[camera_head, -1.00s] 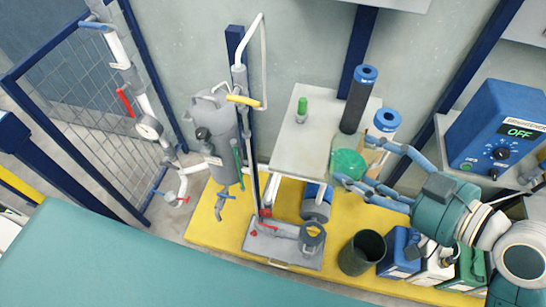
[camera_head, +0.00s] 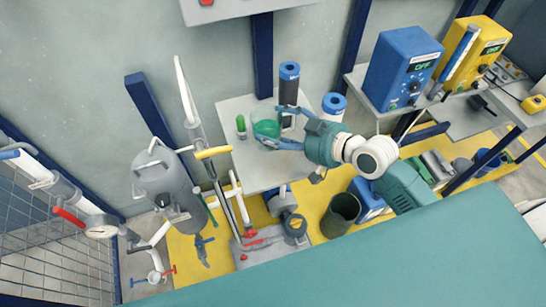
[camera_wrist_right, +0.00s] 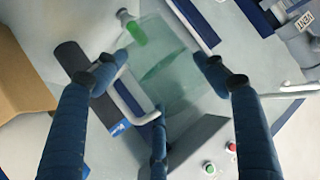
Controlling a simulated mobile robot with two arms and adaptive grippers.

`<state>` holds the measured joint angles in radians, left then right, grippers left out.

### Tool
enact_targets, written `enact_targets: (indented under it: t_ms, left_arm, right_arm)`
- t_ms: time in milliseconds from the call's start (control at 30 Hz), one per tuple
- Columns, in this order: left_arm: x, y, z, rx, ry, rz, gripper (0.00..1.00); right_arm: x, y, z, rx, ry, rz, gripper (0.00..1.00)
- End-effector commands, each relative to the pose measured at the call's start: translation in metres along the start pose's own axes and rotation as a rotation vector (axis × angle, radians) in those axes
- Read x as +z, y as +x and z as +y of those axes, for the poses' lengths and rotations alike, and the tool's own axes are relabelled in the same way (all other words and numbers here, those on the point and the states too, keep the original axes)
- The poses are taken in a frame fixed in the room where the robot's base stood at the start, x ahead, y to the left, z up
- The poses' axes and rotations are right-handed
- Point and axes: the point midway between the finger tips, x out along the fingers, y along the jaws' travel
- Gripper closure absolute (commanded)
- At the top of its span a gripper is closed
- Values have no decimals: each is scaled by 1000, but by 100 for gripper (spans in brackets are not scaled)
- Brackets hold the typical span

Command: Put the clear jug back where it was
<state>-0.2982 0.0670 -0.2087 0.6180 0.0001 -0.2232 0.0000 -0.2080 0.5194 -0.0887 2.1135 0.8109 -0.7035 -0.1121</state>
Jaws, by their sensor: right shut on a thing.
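The clear jug (camera_head: 266,124) has green liquid in it and shows at the light grey table (camera_head: 262,175), between a small green-topped bottle (camera_head: 241,127) and a dark blue-capped cylinder (camera_head: 289,86). My right gripper (camera_head: 279,142) is shut on the jug from its front right side. In the right wrist view the jug (camera_wrist_right: 168,62) lies between the blue fingers, its see-through wall and green liquid visible. I cannot tell whether its base touches the tabletop. My left gripper is not in view.
A white and blue cylinder (camera_head: 333,105) stands right of the dark one, close to my right gripper. A grey tank (camera_head: 168,188) and a pipe with a yellow handle (camera_head: 213,153) stand left of the table. The tabletop's front left part is bare.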

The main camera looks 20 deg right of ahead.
Motion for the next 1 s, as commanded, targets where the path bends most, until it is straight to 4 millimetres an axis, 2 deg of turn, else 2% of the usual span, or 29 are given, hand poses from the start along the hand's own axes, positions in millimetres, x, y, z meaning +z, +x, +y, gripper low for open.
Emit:
enact_targets:
  t_ms: [33,167,267,333,500,567,667,800,1000]
  left_arm:
    - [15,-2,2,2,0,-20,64]
    - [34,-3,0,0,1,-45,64]
    - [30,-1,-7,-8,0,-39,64]
    - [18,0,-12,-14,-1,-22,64]
    - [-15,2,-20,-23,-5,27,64]
    - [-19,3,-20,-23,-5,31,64]
    - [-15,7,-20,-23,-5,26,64]
    - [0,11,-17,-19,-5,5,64]
    - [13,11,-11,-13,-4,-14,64]
  right_arm:
    - [12,6,3,0,5,0,56]
    - [43,21,10,0,4,0,56]
    - [64,32,15,0,2,1,56]
    - [74,37,18,1,1,2,56]
    - [86,43,20,-1,-1,6,56]
    - [91,46,22,0,-1,4,56]
    - [106,52,25,0,0,2,56]
    - [121,60,29,0,0,3,56]
    - [123,61,29,0,-2,5,56]
